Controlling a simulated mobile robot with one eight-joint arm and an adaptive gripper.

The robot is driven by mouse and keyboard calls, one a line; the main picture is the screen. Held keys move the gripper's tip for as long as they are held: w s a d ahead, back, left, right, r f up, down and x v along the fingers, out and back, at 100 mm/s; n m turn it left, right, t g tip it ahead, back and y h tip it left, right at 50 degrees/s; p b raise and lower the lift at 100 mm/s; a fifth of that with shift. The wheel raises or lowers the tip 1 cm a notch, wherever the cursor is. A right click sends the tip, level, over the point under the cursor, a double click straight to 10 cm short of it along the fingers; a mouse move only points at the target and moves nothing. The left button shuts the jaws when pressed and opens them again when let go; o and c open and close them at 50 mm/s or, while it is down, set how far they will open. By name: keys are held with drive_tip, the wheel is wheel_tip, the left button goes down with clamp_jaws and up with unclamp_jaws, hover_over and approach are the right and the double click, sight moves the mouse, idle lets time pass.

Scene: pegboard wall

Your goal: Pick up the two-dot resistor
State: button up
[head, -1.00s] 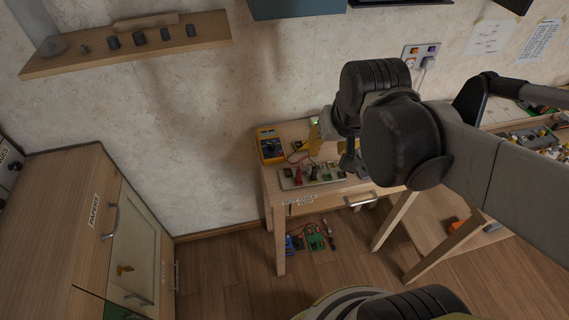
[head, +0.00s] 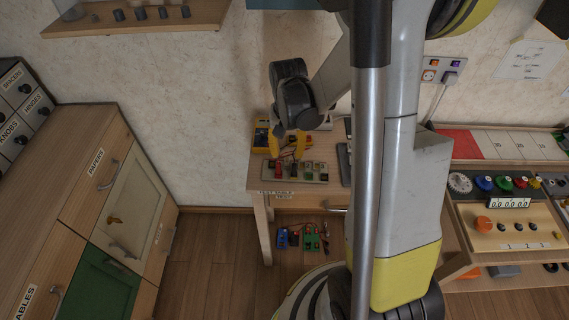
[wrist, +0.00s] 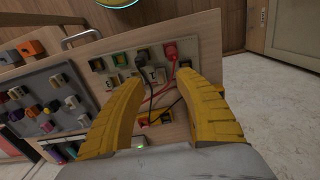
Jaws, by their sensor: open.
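A pale component board (head: 312,180) lies on the test table (head: 258,172); it also shows in the wrist view (wrist: 98,53). It carries dark, green and yellow-topped blocks, a red plug (wrist: 170,50), a black plug (wrist: 142,77) and several small beige blocks (wrist: 112,83). Their markings are too small to read, so I cannot tell which is the two-dot resistor. My gripper (head: 286,147) points down over the back of the board. In the wrist view its yellow fingers (wrist: 160,80) are spread, with leads between them and no part held.
A yellow multimeter (head: 261,137) stands behind the board, close to my gripper. Red and black leads run by the fingers. A panel of knobs and blocks (wrist: 40,85) lies beside the board. My arm hides part of the table's right side.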

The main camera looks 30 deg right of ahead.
sight(287, 159)
drive_tip(key=f+b, duration=0.1)
drive_tip(key=f, duration=0.1)
drive_tip(key=f+b, duration=0.1)
drive_tip(key=f, duration=0.1)
drive_tip(key=f+b, duration=0.1)
drive_tip(key=shift+w+d+f, duration=0.2)
drive_tip(key=shift+w+f, duration=0.1)
drive_tip(key=shift+f, duration=0.1)
drive_tip(key=shift+r, duration=0.1)
clamp_jaws()
